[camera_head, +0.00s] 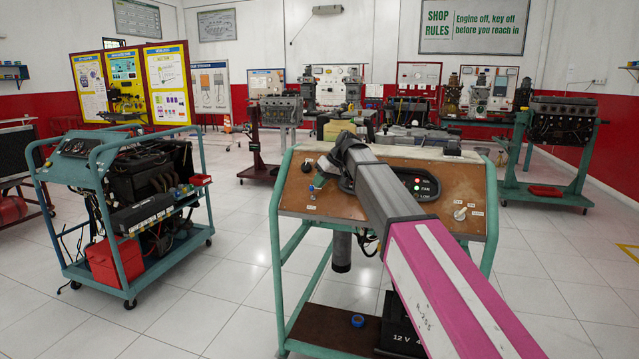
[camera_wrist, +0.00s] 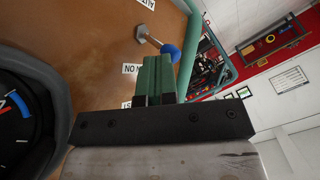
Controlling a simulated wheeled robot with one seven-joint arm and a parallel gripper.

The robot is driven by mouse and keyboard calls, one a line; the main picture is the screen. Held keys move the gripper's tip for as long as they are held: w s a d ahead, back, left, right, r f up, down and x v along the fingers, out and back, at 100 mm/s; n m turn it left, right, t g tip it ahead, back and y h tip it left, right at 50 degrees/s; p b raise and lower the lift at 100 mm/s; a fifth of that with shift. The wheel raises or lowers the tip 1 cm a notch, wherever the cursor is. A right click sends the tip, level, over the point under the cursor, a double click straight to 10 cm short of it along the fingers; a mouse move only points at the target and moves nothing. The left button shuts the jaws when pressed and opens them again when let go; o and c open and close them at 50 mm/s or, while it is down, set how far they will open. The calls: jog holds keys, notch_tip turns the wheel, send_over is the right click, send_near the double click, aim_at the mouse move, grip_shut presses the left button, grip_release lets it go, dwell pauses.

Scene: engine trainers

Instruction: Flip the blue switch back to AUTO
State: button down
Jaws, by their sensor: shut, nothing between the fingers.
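The blue switch is a metal lever with a blue ball tip (camera_wrist: 171,53) on the brown wooden panel (camera_wrist: 105,30). In the head view its small blue tip (camera_head: 312,188) shows at the left part of the panel (camera_head: 292,197). My gripper (camera_wrist: 153,61) is shut and empty, with its green fingertips just beside the ball in the wrist view; whether they touch it I cannot tell. White labels (camera_wrist: 131,69) sit near the lever, partly cut off or hidden, and I cannot read AUTO clearly. In the head view my arm hides part of the panel.
A round gauge (camera_wrist: 18,120) in a dark housing is close to my gripper. Red and green lights (camera_head: 417,184) and a knob (camera_head: 460,213) are on the panel's right. An engine cart (camera_head: 130,200) stands left, with clear floor between.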

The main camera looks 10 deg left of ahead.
jog(key=shift+s+t, duration=0.45)
jog(key=shift+t, duration=0.15)
jog(key=shift+s+f+n+t, duration=0.3)
jog(key=shift+s+n+t, duration=0.2)
jog(key=shift+s+t, duration=0.35)
jog(key=t, duration=0.1)
jog(key=s+f+n+t, duration=0.1)
jog(key=t, duration=0.1)
jog(key=shift+s, duration=0.2)
jog(key=shift+w+a+r, duration=0.1)
jog(key=shift+w+a, duration=0.05)
jog(key=shift+w, duration=0.15)
jog(key=shift+w, duration=0.75)
jog(key=shift+r, duration=0.1)
